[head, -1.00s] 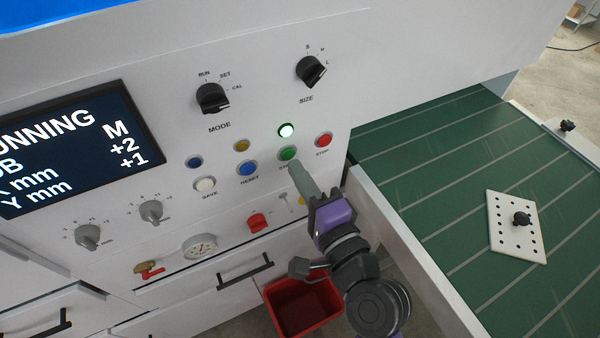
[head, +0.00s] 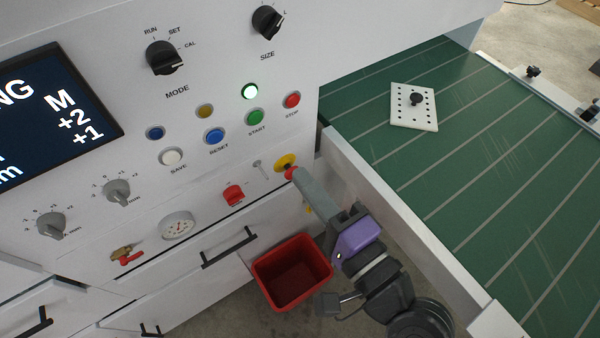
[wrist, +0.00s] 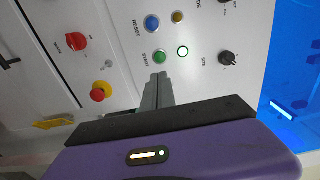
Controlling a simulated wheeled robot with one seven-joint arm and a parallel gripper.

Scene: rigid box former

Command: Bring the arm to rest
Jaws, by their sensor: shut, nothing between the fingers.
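My gripper (head: 302,178) is shut and empty, its grey fingers pointing at the white control panel (head: 215,115). In the head view its tips overlap the red emergency knob on a yellow base (head: 285,162); I cannot tell contact from this view. In the wrist view the closed fingers (wrist: 156,80) end just below the green START button (wrist: 159,57), and the red knob (wrist: 98,95) stands clear to their left. The START button (head: 255,117) shows fully in the head view. The green lamp (head: 250,91) above it is lit.
A green striped conveyor (head: 450,150) with a white perforated plate (head: 414,107) lies to the right, behind a pale side rail (head: 390,210). A red bin (head: 292,272) stands below left of my arm. A drawer handle (head: 229,246) juts from the front.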

